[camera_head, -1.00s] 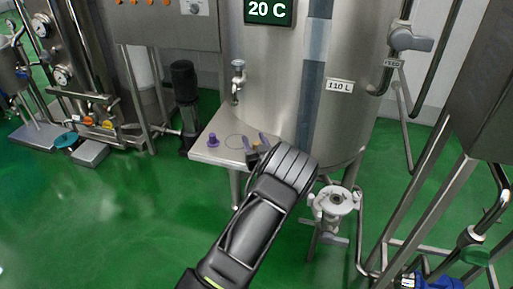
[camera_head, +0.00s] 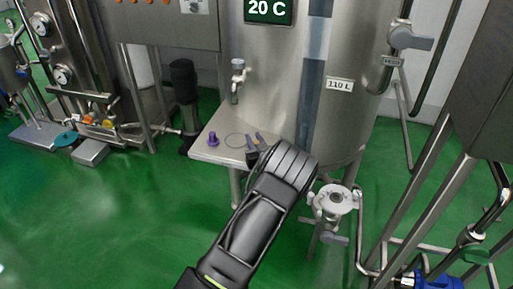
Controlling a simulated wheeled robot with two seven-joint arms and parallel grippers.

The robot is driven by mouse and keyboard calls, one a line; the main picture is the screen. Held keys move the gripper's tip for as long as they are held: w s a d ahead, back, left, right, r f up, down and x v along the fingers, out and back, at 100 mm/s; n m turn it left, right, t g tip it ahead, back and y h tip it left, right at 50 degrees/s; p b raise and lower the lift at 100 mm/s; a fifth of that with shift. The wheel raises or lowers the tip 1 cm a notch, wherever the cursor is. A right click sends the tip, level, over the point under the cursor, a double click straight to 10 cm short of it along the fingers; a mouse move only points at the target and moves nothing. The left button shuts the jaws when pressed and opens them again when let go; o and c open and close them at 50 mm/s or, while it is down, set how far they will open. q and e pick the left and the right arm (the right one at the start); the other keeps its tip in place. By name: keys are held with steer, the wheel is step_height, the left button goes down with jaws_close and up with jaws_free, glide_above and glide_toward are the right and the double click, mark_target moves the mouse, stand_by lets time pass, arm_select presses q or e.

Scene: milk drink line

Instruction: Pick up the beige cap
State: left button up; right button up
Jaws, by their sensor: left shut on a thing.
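My left gripper (camera_head: 254,139) reaches over the small steel shelf (camera_head: 205,152) on the front of the tank. Its two purplish fingertips are close together, shut on the beige cap (camera_head: 255,143). Only a small bit of the cap shows between the fingers; the wrist and fingers hide the rest. I cannot tell whether the cap is touching the shelf. My right gripper is not in view.
A purple cap-like piece (camera_head: 213,139) stands on the shelf, left of a drawn circle (camera_head: 237,141). A steel tap (camera_head: 238,78) hangs above the shelf. The big tank (camera_head: 277,75) stands right behind. A valve fitting (camera_head: 334,200) stands at the right.

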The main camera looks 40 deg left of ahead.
arm_select(q)
jaws_close()
stand_by(0.3)
step_height(320, 180, up, 10)
steer(key=shift+b, duration=0.3)
stand_by(0.7)
